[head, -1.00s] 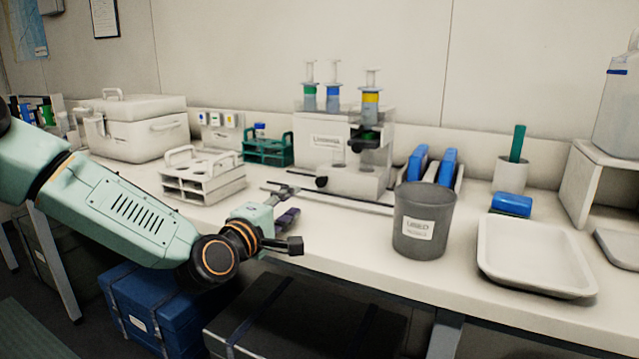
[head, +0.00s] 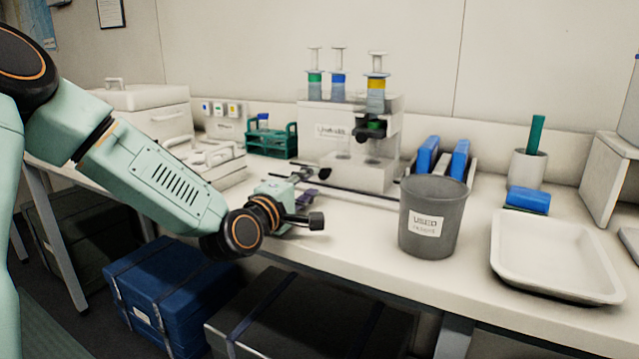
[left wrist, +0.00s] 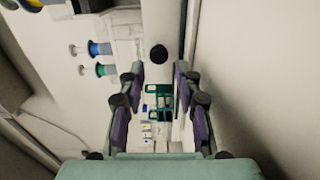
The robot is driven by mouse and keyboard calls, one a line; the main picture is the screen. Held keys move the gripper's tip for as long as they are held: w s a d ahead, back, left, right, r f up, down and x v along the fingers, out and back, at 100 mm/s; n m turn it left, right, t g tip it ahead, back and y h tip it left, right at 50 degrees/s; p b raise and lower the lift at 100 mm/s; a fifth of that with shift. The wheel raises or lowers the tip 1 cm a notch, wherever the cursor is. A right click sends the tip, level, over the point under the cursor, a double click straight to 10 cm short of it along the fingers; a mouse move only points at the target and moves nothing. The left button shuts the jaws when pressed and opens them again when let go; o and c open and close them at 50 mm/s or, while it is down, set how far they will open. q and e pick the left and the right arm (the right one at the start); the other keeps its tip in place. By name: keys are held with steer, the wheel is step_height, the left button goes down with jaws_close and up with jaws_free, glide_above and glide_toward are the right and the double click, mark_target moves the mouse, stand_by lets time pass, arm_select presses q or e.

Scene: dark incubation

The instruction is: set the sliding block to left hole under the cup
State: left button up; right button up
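The white dispenser (head: 318,150) stands at the back of the bench. Three syringe-like cups with green, blue and yellow (head: 376,95) bands sit on its top. A dark green and black fitting (head: 372,128) is below the yellow one. The sliding block and its holes are hard to make out; the base front is partly behind my gripper. My left gripper (head: 308,198) is just left of the dispenser's base. In the left wrist view its fingers (left wrist: 159,75) are apart and empty, with a round black knob (left wrist: 158,53) between and beyond the tips. My right gripper is out of view.
A grey bin (head: 428,240) labelled used stands right of the dispenser, near the front edge. A white tray (head: 505,268) is at the right. A green rack (head: 285,143) and a white rack (head: 222,172) are at the left. Cases lie below the bench.

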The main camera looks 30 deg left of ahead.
mark_target(322, 175)
arm_select(q)
steer(key=shift+w+b, duration=0.6)
steer(key=shift+w, duration=1.55)
steer(key=shift+s, duration=0.1)
steer(key=shift+r, duration=0.1)
jaws_close()
